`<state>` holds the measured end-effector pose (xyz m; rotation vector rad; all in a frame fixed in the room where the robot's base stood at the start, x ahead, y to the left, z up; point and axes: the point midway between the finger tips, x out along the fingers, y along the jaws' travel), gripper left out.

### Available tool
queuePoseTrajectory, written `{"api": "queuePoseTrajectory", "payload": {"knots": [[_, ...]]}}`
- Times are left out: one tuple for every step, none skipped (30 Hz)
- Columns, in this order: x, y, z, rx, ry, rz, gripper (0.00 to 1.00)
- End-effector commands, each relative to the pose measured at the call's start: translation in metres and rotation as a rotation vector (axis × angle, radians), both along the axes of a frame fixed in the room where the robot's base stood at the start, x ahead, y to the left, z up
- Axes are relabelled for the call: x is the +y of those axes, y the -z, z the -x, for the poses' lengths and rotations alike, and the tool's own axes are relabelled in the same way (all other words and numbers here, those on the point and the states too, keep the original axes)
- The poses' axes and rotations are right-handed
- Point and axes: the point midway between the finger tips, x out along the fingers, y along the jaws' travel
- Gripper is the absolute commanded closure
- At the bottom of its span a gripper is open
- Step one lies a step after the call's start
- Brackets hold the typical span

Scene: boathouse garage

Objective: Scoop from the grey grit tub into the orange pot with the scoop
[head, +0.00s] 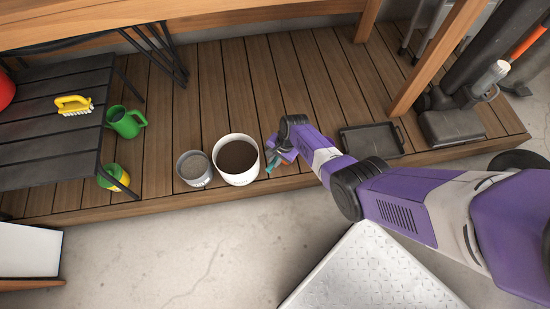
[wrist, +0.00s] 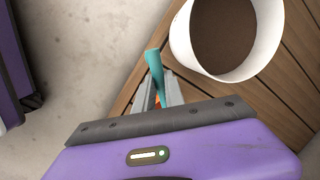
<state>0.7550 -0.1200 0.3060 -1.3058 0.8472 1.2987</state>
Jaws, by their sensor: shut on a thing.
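The grey grit tub (head: 194,182) stands near the deck's front edge in the head view, with pale grey grit inside. My gripper (head: 281,157) is low over the deck, right of a white bucket. It is shut on the teal scoop (head: 271,163), which also shows between the fingers (wrist: 158,93) in the wrist view as a teal piece (wrist: 153,62). The rest of the scoop is hidden by my gripper. A small orange patch (wrist: 157,100) shows between the fingers; I cannot tell whether it is the orange pot. No whole orange pot is visible.
The white bucket (head: 237,179) of dark soil stands right beside the tub; it also fills the upper wrist view (wrist: 262,65). A slatted table (head: 45,135) with a yellow brush (head: 73,105) and a green watering can (head: 127,122) are left. A dark tray (head: 371,140) lies right.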

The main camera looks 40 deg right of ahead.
Motion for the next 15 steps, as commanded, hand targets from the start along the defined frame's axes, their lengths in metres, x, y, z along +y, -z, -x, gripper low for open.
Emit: {"api": "queuePoseTrajectory", "payload": {"knots": [[0.0,0.013,0.0,0.0,-0.001,0.0,1.0],[0.0,0.017,0.0,0.0,-0.001,0.0,1.0],[0.001,0.011,0.004,-0.039,0.01,-0.014,1.0],[0.001,0.01,0.005,-0.071,0.016,-0.022,1.0],[0.0,0.01,0.006,-0.102,0.022,-0.028,1.0],[0.0,0.013,0.007,-0.144,0.028,-0.037,1.0],[0.001,0.015,0.008,-0.175,0.033,-0.046,1.0],[0.0,0.015,0.008,-0.209,0.037,-0.051,1.0],[-0.001,0.016,0.01,-0.25,0.045,-0.058,1.0],[-0.001,0.019,0.01,-0.278,0.049,-0.066,1.0],[-0.001,0.019,0.01,-0.306,0.052,-0.074,1.0],[-0.001,0.019,0.012,-0.345,0.058,-0.08,1.0],[-0.002,0.02,0.011,-0.371,0.062,-0.085,1.0],[-0.001,0.022,0.012,-0.394,0.065,-0.092,1.0],[-0.002,0.022,0.012,-0.426,0.069,-0.099,1.0]]}}
